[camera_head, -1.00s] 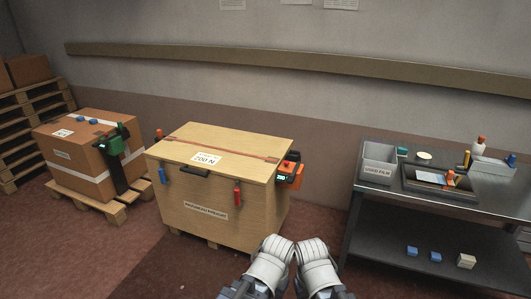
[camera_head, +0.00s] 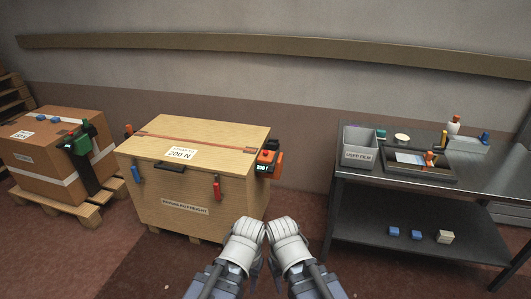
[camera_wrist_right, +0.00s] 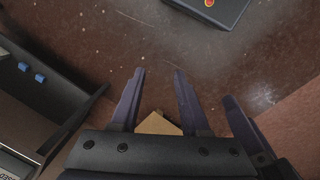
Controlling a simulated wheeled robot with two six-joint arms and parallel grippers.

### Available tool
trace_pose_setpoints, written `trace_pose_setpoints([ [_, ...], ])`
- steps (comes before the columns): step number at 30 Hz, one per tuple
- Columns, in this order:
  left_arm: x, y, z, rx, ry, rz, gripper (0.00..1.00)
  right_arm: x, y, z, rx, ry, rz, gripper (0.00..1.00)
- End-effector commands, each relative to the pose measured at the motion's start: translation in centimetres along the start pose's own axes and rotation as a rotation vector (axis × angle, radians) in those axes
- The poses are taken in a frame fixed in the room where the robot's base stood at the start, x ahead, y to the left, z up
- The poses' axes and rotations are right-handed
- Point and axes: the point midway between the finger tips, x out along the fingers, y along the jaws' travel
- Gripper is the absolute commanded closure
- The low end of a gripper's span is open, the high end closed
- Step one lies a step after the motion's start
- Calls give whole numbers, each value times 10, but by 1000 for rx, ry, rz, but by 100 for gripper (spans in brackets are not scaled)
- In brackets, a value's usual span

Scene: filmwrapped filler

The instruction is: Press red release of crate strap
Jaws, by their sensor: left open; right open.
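The wooden crate (camera_head: 195,180) stands on a pallet left of centre, with a thin brown strap (camera_head: 200,142) across its lid. An orange and black strap device (camera_head: 269,163) with a small lit display hangs at its right edge.
A brown carton (camera_head: 40,165) with a green strap device (camera_head: 78,143) stands at left. At right, a metal bench (camera_head: 460,170) carries a grey used-film bin (camera_head: 358,155) and a dark tray (camera_head: 455,178). Open floor lies between crate and bench.

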Motion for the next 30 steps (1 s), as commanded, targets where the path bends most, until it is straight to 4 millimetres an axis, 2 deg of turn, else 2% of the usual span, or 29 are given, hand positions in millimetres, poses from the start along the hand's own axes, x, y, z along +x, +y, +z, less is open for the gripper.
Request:
trace_pose_setpoints([
  [1, 0, 0, 0, 0, 0, 0, 50, 0, 0, 0, 0, 0, 0, 61],
  [9, 0, 0, 0, 0, 0, 0, 50, 0, 0, 0, 0, 0, 0, 92],
  [12, 0, 0, 0, 0, 0, 0, 50, 0, 0, 0, 0, 0, 0, 100],
  [30, 0, 0, 0, 0, 0, 0, 50, 0, 0, 0, 0, 0, 0, 100],
])
